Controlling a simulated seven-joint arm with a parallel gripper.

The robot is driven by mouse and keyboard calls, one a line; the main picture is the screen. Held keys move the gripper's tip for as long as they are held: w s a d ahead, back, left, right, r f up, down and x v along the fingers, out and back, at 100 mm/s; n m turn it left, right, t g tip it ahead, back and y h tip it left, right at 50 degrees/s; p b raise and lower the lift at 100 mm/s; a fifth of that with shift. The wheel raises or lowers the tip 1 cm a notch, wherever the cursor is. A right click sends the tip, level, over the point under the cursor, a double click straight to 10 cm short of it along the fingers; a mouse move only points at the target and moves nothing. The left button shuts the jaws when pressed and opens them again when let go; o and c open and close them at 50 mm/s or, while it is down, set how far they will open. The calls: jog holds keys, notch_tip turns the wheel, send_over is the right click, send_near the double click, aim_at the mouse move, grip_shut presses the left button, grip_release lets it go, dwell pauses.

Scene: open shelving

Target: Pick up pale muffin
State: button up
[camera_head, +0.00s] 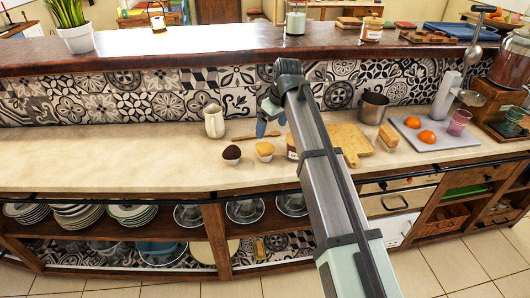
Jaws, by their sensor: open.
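The pale muffin (264,150) stands upright on the pale counter, with a golden top and a light cup. A dark-topped muffin (232,154) stands just left of it. My gripper (262,128) is at the end of my arm, above and slightly behind the pale muffin as seen here, and apart from it. The gripper is open and small in the picture, with nothing seen between its fingers. My arm reaches in from the lower right and partly hides a jar (292,146) right of the muffin.
A cutting board (350,139), metal pot (373,107) and grey tray with oranges (408,121) are to the right. The counter's left side is clear. A raised ledge (180,58) runs behind.

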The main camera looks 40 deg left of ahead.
aim_at(266, 146)
jog(key=x, duration=1.2)
jog(key=shift+f, duration=0.2)
jog(key=shift+d, duration=0.1)
jog(key=shift+c, duration=0.4)
jog(key=c, duration=1)
jog(key=shift+o, duration=0.2)
